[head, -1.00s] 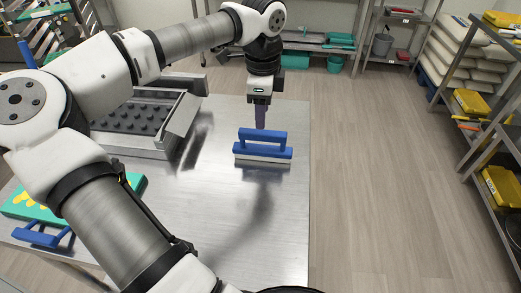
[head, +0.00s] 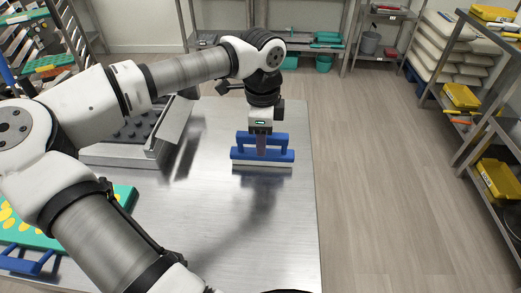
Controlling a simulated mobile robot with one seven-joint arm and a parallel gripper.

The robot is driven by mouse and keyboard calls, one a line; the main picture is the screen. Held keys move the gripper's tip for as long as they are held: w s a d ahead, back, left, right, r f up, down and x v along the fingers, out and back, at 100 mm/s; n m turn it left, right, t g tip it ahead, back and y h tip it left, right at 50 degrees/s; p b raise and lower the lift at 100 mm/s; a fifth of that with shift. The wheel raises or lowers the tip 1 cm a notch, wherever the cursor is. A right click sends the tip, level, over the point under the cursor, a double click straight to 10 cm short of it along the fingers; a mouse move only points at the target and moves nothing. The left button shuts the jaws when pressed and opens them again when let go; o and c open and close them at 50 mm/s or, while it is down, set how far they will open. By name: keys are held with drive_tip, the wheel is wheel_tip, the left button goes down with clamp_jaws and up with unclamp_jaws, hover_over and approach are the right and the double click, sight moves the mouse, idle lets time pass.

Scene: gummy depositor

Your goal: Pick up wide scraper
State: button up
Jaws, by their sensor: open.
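The wide scraper (head: 279,155) is blue with a long raised handle and a pale strip along its bottom edge. It stands on the metal table (head: 230,230), near the right edge. My gripper (head: 261,152) points down at the scraper's handle, overlapping its left-middle part in the head view. The jaws are open. The picture is too small to tell whether the fingers straddle the handle or touch it.
A metal depositor tray with dark studs (head: 136,132) stands to the left on the table. A green tray with yellow pieces (head: 25,236) and another blue handled tool (head: 28,262) lie at the front left.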

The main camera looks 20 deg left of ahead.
clamp_jaws()
drive_tip(key=shift+r, duration=0.1)
idle(0.4)
